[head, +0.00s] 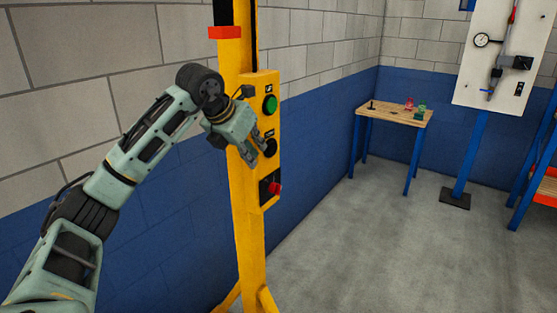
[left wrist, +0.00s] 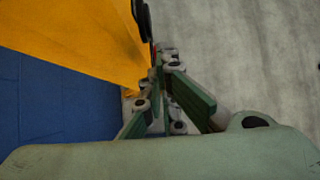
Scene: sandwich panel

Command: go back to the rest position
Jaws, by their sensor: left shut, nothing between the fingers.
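My left gripper (head: 260,150) is shut and empty, close in front of the yellow control panel (head: 267,100), beside the black knob (head: 270,148). I cannot tell whether it touches the panel. The panel also has a green button (head: 270,104) at the top and a red switch (head: 274,188) at the bottom. In the left wrist view the shut fingers (left wrist: 158,85) point toward the edge of the yellow panel (left wrist: 90,35). My right gripper is in neither view.
The panel hangs on a yellow post (head: 245,235) near the wall. A small wooden table (head: 395,113) with small items stands farther back. A white board (head: 480,85) on a blue post stands at right. Grey floor (head: 370,240) between is clear.

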